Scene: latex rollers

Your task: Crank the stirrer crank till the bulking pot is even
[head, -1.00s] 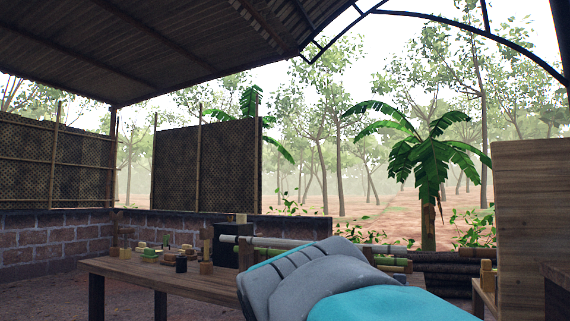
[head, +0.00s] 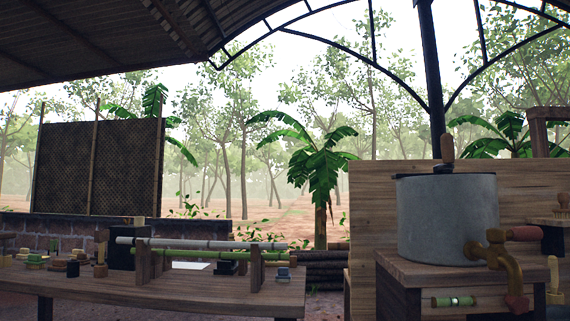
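A grey cylindrical pot (head: 447,220), which looks like the bulking pot, stands on a wooden stand at the right of the head view. A brown upright handle (head: 447,148) rises above its dark top and looks like the stirrer crank's grip. A brass tap (head: 497,255) with a reddish handle (head: 524,233) is on the pot's lower right side. The inside of the pot is hidden from this low angle, so its contents cannot be seen. My gripper is not in view.
The wooden stand (head: 398,272) holds a small green roller-like piece (head: 453,301) at its front. A long workbench (head: 210,292) at left carries bamboo poles (head: 200,252) on posts and several small items. A wooden panel (head: 372,215) stands behind the pot.

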